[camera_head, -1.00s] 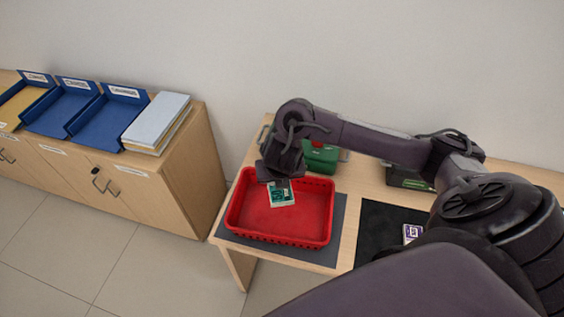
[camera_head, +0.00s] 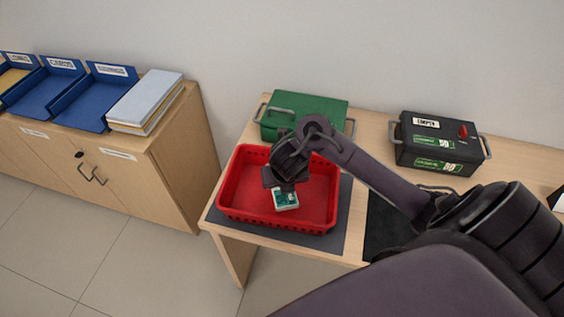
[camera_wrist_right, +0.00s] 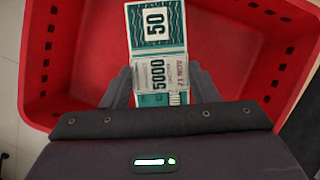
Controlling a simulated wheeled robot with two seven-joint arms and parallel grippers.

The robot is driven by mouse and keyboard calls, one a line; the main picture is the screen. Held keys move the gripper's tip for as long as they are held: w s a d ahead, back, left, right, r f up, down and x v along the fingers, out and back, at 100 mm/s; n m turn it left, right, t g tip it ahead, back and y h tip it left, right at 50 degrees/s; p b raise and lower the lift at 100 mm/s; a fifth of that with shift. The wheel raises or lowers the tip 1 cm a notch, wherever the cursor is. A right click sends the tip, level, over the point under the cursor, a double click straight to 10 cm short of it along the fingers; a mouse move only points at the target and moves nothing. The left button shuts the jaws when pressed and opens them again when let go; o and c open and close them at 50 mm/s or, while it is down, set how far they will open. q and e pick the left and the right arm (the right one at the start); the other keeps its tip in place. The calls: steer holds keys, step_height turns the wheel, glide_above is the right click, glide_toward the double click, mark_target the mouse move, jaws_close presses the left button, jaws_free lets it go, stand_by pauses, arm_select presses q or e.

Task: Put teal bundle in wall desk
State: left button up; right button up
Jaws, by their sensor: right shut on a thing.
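The teal bundle (camera_head: 286,199) is a teal and white stack of notes with a paper band, marked 50 and 5000 in the right wrist view (camera_wrist_right: 157,45). My right gripper (camera_head: 284,184) is shut on it, with a finger on each side of the band in the right wrist view (camera_wrist_right: 158,88). The bundle is over the inside of a red basket (camera_head: 243,212) on the wooden desk (camera_head: 378,131). I cannot tell whether it touches the basket floor. My left gripper is not in view.
A green box (camera_head: 318,108) with metal handles stands behind the basket, and a black box (camera_head: 437,146) stands to its right. A grey mat (camera_head: 334,241) lies under the basket. A cabinet (camera_head: 172,160) with blue trays (camera_head: 85,110) and books (camera_head: 150,99) stands at the left.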

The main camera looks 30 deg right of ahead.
step_height(320, 180, down, 6)
steer(key=b, duration=0.2)
steer(key=shift+r+b, duration=0.2)
steer(key=shift+b, duration=0.15)
steer(key=shift+r, duration=0.1)
steer(key=o, duration=1)
steer(key=shift+r, duration=0.1)
steer(key=p+v, duration=0.7)
steer(key=v, duration=0.3)
steer(key=shift+r+p, duration=0.2)
steer(key=shift+p, duration=0.2)
steer(key=shift+s+a+r+p, duration=0.1)
steer(key=shift+s+r+p, duration=0.2)
steer(key=shift+r+p, duration=0.25)
steer(key=shift+s, duration=0.1)
